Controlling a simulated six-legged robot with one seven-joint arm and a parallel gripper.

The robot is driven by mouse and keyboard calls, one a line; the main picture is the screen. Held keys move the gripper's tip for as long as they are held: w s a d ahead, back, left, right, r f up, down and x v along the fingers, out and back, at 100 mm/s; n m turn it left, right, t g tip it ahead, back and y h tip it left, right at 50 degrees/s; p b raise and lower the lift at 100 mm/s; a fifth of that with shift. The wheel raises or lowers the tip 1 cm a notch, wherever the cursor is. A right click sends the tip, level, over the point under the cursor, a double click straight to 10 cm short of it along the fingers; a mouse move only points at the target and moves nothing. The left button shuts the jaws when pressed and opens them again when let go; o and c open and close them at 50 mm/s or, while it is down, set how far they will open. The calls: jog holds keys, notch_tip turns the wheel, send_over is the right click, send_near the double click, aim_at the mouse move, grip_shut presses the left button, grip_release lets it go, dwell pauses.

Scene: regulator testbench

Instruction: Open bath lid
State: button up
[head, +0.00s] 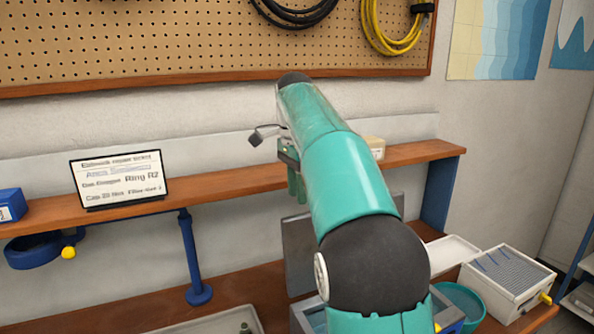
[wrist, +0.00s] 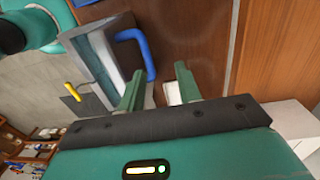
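The bath (head: 306,317) is at the bottom of the head view, mostly hidden behind my arm. A grey panel that looks like its lid (head: 298,252) stands raised at its back, partly covered by my arm. In the wrist view a grey box that looks like the bath (wrist: 88,58) is at upper left, with a blue handle (wrist: 149,62) beside it. My gripper (wrist: 159,70) is open, its two green fingers apart with nothing between them. The handle is just beyond the fingertips in the picture; contact cannot be told. In the head view the fingers (head: 296,186) hang in front of the shelf.
A wooden shelf (head: 233,180) with a sign (head: 120,180) runs behind the bench. A blue post (head: 191,250) supports it. A teal bowl (head: 462,301) and a white ribbed box (head: 505,280) stand to the right. A pale tray (head: 215,324) lies at the front.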

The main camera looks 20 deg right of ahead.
notch_tip(320, 180, up, 5)
jog(key=shift+f, duration=0.1)
dwell(0.7)
